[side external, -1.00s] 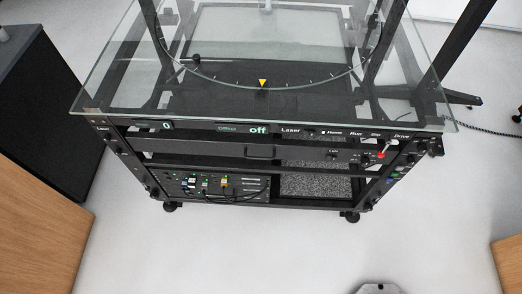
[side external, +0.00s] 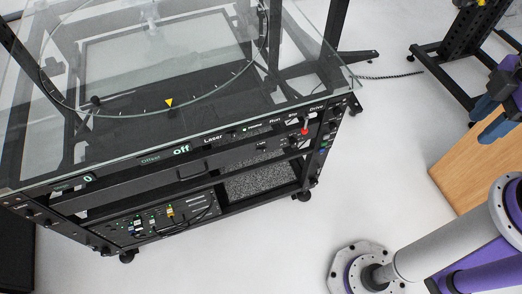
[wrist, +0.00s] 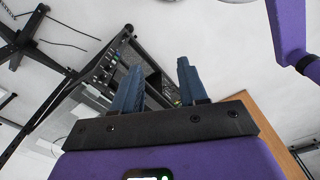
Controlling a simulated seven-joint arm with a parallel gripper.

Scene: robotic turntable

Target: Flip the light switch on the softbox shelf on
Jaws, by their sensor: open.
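The black turntable rack stands left of centre in the side view. Its shelf front (side external: 225,158), with a handle, sits just below the top control panel. Small controls (side external: 262,146) show near the right end of this shelf; which one is the light switch, and its position, are too small to tell. A red-tipped lever (side external: 305,131) stands near the right corner. My gripper (side external: 490,112) is at the right edge, well away from the rack. In the wrist view my gripper (wrist: 158,80) has its two blue fingers apart with nothing between them, and the rack (wrist: 100,75) shows beyond.
A glass top (side external: 130,140) overhangs the rack. The offset display (side external: 181,149) reads "off". Lower are cabled electronics (side external: 160,217) and a grey textured bay (side external: 262,180). A wooden surface (side external: 455,165) lies at right. The floor between the rack and my arm is clear.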

